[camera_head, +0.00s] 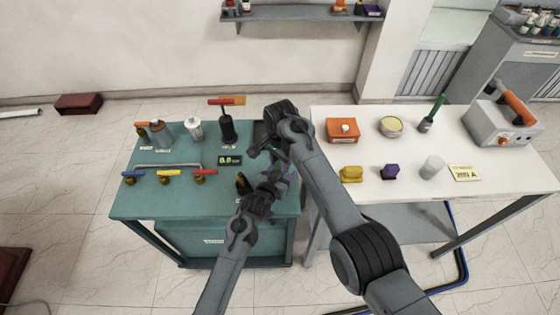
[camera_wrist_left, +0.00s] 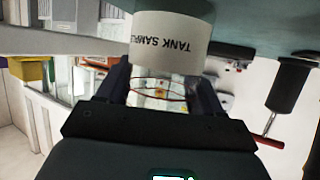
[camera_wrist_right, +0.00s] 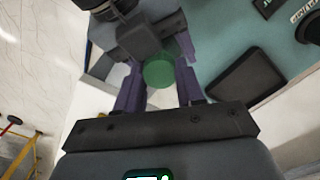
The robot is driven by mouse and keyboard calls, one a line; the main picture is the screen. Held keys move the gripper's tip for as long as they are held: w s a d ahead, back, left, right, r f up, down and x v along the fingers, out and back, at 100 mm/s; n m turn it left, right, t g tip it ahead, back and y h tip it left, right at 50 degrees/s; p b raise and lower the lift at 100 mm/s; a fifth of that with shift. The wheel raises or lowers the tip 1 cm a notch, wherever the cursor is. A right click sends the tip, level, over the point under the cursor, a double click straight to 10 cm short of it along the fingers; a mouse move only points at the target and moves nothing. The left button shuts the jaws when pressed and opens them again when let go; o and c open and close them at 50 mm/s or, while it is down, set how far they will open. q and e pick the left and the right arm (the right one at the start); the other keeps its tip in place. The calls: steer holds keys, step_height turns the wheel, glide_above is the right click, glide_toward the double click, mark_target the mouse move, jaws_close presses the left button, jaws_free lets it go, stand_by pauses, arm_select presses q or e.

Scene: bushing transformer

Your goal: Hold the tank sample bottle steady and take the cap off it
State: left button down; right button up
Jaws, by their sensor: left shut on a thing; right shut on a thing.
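The tank sample bottle shows in the left wrist view as a clear body with a white "TANK SAMPLE" label (camera_wrist_left: 172,42), upside down in that picture. My left gripper (camera_wrist_left: 160,95) is shut on its clear part. In the head view my left gripper (camera_head: 274,184) is at the right side of the teal bench, and the bottle is mostly hidden by the arms. My right gripper (camera_head: 274,150) is close beside and above it. In the right wrist view, a round green cap (camera_wrist_right: 159,73) sits between the right fingers, which are shut on it. Whether the cap still touches the bottle is hidden.
A white table (camera_head: 480,205) with several objects stands to the right.

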steer(key=n, duration=0.6)
steer(key=shift+n, duration=0.4)
steer(key=o, duration=1.2)
steer(key=shift+c, duration=0.2)
steer(key=shift+r, duration=0.1)
steer(key=shift+r, duration=2.2)
